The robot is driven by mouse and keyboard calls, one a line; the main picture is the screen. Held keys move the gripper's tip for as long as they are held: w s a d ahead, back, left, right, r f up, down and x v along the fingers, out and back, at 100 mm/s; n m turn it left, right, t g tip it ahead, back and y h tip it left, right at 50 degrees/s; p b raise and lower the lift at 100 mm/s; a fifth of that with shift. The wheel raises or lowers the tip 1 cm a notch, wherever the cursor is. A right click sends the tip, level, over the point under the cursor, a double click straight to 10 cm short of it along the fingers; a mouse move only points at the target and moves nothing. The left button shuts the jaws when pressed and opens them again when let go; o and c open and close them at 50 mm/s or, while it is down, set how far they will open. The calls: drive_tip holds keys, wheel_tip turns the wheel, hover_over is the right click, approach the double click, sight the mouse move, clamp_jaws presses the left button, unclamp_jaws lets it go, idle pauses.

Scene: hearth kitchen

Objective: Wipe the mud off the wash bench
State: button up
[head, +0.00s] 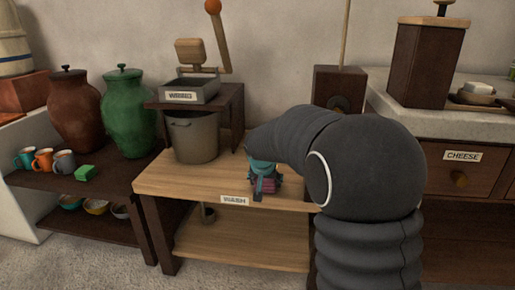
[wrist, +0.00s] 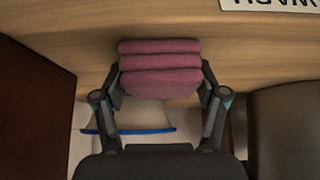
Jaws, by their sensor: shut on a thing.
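The wash bench (head: 185,180) is a light wooden bench with a WASH label (head: 235,200) on its front edge. My gripper (head: 263,184) is over the bench top near that edge, pointing down. It is shut on a folded pink-purple cloth (wrist: 160,69), which also shows small in the head view (head: 268,186). In the wrist view the cloth sits between both fingers, against or just above the wood; I cannot tell which. I see no mud in either view. My arm hides the right part of the bench top, and the cloth hides what is under it.
A grey bucket (head: 194,138) stands on the bench's left, beneath a small dark stand (head: 233,108) holding a tray and a grinder (head: 190,52). A dark speaker-like box (head: 340,87) stands behind my arm.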

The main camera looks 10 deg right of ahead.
drive_tip(key=shift+r+p, duration=2.35)
drive_tip(key=shift+r, duration=1.7)
